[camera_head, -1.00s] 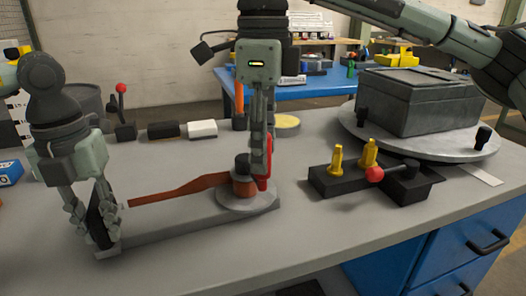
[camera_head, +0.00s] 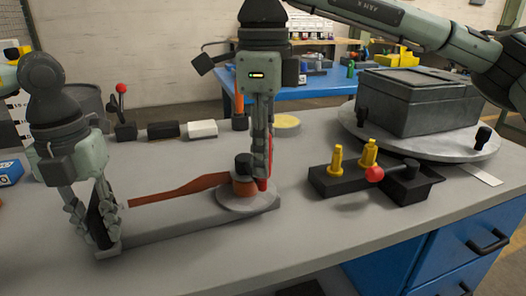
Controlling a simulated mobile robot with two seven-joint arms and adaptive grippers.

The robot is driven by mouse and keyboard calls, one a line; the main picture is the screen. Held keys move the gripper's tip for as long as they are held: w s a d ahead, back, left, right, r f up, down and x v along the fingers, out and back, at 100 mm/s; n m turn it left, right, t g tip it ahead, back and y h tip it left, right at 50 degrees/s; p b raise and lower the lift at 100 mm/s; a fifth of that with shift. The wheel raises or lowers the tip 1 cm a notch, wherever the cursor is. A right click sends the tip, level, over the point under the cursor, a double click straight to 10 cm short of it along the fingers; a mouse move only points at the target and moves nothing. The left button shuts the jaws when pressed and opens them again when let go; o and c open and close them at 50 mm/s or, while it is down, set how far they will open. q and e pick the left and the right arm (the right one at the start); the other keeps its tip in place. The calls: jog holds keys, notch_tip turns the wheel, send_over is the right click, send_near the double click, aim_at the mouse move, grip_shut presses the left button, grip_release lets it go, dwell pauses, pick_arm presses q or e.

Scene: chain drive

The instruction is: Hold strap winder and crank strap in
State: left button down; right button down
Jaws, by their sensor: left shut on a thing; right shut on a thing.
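The strap winder's long grey base (camera_head: 185,228) lies on the bench with a round plate at its right end. An orange-brown strap (camera_head: 185,190) runs from the left to the spool (camera_head: 243,188) on that plate. My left gripper (camera_head: 101,236) is shut on the black upright grip (camera_head: 95,222) at the base's left end. My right gripper (camera_head: 265,170) points down beside the spool, shut on the red crank handle (camera_head: 263,185). The fingers hide most of the handle. The strap's loose left end lies near my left gripper.
A black block with yellow pegs and a red-knobbed lever (camera_head: 375,174) stands to the right. Behind it a grey box (camera_head: 410,100) sits on a round turntable (camera_head: 455,148). Black and white blocks (camera_head: 202,129) line the back. The front of the bench is clear.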

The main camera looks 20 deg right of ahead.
jog(key=w+a+m, duration=0.6)
jog(key=a+m, duration=0.3)
jog(key=m, duration=0.6)
jog(key=w+d+m, duration=0.3)
jog(key=w+m, duration=0.6)
jog(key=m, duration=0.4)
jog(key=shift+w+d, duration=0.25)
jog(key=shift+w, duration=0.05)
dwell(0.3)
jog(key=shift+r, duration=0.1)
